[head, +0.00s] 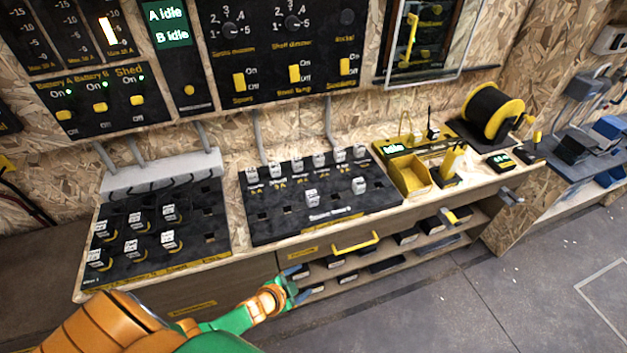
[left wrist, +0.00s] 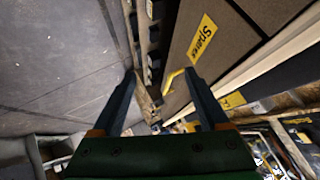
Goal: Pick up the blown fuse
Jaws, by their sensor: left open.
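Several small pale fuses stand in a row along the back of the black centre panel (head: 330,225), with yellow labels below them. Two more fuses, one (head: 312,198) and another (head: 359,186), stand apart nearer its front. I cannot tell which fuse is blown. My left gripper (head: 293,287) is in front of the bench, below the panel's front edge, near the lower shelves. In the left wrist view the left gripper (left wrist: 161,80) is open with nothing between its fingers. My right gripper is not in view.
A drawer with a yellow handle (head: 355,243) and a "Spares" label (left wrist: 201,38) is close to the left gripper. Dark boxes (head: 335,261) fill the shelves below. A left panel (head: 160,225) holds several black-and-white blocks. The floor (head: 480,290) is mostly clear.

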